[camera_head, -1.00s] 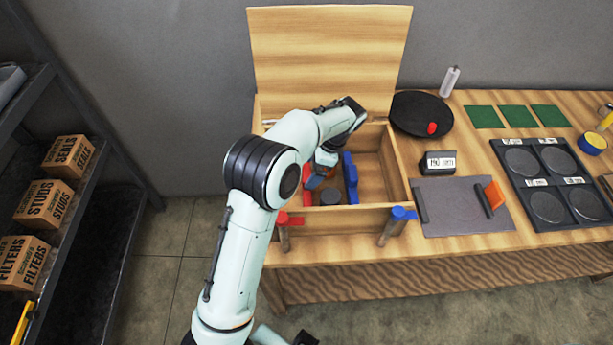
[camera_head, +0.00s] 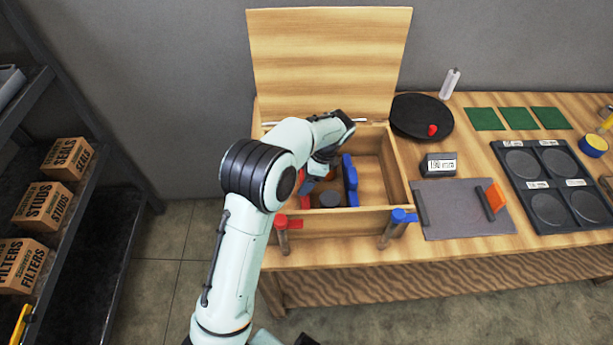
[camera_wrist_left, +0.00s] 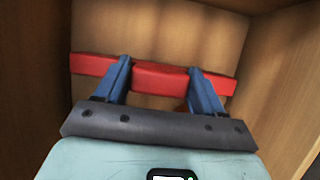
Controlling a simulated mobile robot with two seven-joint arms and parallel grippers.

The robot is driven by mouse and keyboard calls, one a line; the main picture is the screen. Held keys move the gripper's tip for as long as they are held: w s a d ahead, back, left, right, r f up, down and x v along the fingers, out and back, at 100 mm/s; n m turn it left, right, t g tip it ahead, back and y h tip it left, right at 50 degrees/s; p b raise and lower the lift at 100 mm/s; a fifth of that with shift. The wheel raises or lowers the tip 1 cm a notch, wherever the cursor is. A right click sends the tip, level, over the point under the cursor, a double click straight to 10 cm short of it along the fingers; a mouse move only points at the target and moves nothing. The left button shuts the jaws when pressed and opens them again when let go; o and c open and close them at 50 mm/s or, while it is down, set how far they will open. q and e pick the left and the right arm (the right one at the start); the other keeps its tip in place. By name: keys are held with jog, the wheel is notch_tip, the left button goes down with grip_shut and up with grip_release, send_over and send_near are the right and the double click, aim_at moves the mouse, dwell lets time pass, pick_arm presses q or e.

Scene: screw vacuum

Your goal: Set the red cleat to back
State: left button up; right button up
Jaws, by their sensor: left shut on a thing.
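The red cleat (camera_wrist_left: 160,78) is a long red bar lying across the left wrist view, inside the wooden box (camera_head: 340,222). In the head view part of it shows at the box's left side (camera_head: 305,188). My left gripper (camera_wrist_left: 159,70) reaches into the box, its two blue fingers shut on the middle part of the red cleat. In the head view my left gripper (camera_head: 317,168) and wrist hide much of the cleat. My right gripper is not seen.
A blue cleat (camera_head: 350,180) and a dark round piece (camera_head: 329,199) are in the box. The lid (camera_head: 330,60) stands open. A black round tray (camera_head: 408,112) is right of the box.

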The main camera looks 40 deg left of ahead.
pick_arm(q)
jog(key=s+a, duration=0.4)
jog(key=a, duration=0.1)
jog(key=shift+d, duration=0.1)
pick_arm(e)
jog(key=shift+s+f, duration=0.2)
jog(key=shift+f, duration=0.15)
pick_arm(q)
jog(key=o, duration=1.4)
jog(key=p+v, duration=0.1)
jog(key=v, duration=1.2)
jog(key=shift+w+d+r+p, duration=0.1)
jog(key=shift+w+r+p, duration=0.05)
jog(key=shift+p, duration=0.2)
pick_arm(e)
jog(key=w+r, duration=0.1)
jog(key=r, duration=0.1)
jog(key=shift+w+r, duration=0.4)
pick_arm(q)
jog(key=shift+c, duration=0.2)
